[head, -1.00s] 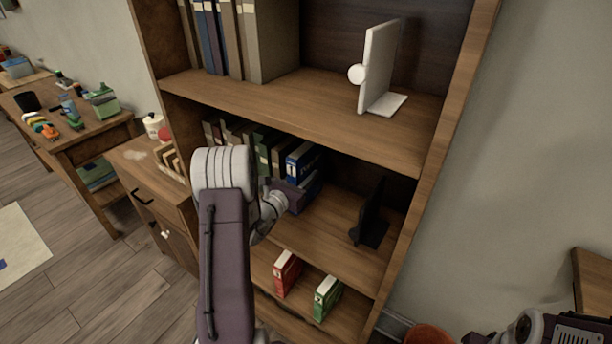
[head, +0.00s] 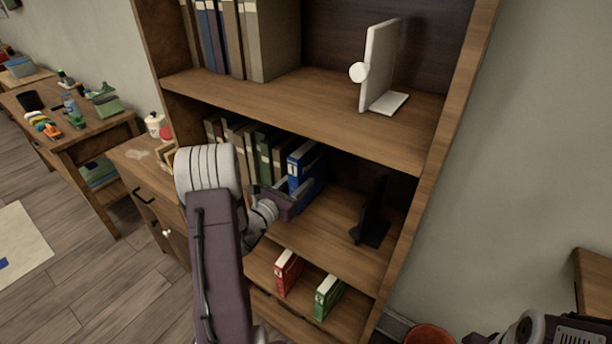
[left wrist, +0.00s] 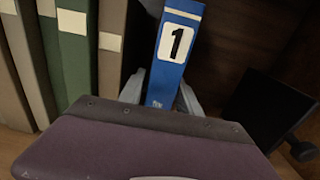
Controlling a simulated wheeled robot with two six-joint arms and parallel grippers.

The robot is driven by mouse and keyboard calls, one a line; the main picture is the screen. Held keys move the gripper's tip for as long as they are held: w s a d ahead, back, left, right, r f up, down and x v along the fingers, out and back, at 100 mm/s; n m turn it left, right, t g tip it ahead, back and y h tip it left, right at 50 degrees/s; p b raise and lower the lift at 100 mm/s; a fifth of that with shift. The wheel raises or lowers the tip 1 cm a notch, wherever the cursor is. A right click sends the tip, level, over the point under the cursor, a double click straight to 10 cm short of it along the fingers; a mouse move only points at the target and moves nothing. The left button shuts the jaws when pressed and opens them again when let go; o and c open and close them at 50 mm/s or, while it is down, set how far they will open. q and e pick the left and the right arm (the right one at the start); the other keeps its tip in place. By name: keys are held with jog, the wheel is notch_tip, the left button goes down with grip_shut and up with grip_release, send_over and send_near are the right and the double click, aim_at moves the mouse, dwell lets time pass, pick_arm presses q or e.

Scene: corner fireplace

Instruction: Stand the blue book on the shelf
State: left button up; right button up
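The blue book (head: 299,168), with a white "1" label, stands upright on the middle shelf (head: 325,217), at the right end of a row of books. In the left wrist view the blue book's spine (left wrist: 174,55) is straight ahead. My left gripper (head: 291,190) is open in front of it. Its fingers (left wrist: 160,98) lie on either side of the lower spine, and the book reaches back beyond them. The book's foot is hidden behind the gripper. My right gripper is not in view; only part of that arm shows at the bottom right.
Several brown and green books (head: 250,142) stand left of the blue book. A black bookend (head: 372,222) stands to its right, with bare shelf between. A red book (head: 288,272) and a green book (head: 327,297) stand on the lower shelf. A white bookend (head: 381,75) is above.

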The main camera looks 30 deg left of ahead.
pick_arm(q)
jog(key=s, duration=0.7)
jog(key=shift+s+a, duration=0.25)
jog(key=shift+a, duration=0.05)
